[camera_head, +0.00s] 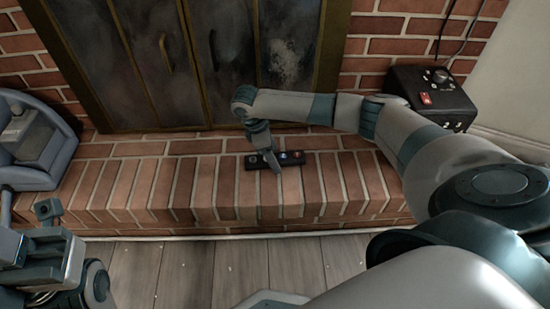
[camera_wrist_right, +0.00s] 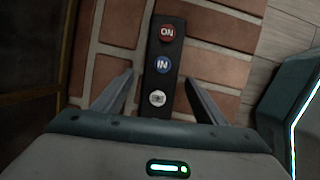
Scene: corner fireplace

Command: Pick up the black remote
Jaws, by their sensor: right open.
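The black remote (camera_head: 296,158) lies on the brick hearth ledge. In the right wrist view the remote (camera_wrist_right: 164,48) shows a red ON button, a blue IN button and a white button. My right gripper (camera_head: 269,160) points down at the remote in the head view. In the wrist view its open fingers (camera_wrist_right: 159,78) are on either side of the remote, one left and one right. I cannot tell how far above the brick the fingertips are. My left gripper (camera_head: 27,210) is at the lower left, away from the remote, with its fingers apart.
The fireplace doors (camera_head: 190,60) stand behind the hearth ledge (camera_head: 150,190). A black box with knobs and a red switch (camera_head: 432,92) stands at the right. A grey-blue object (camera_head: 35,140) stands at the left. Wooden floor (camera_head: 215,270) lies in front of the ledge.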

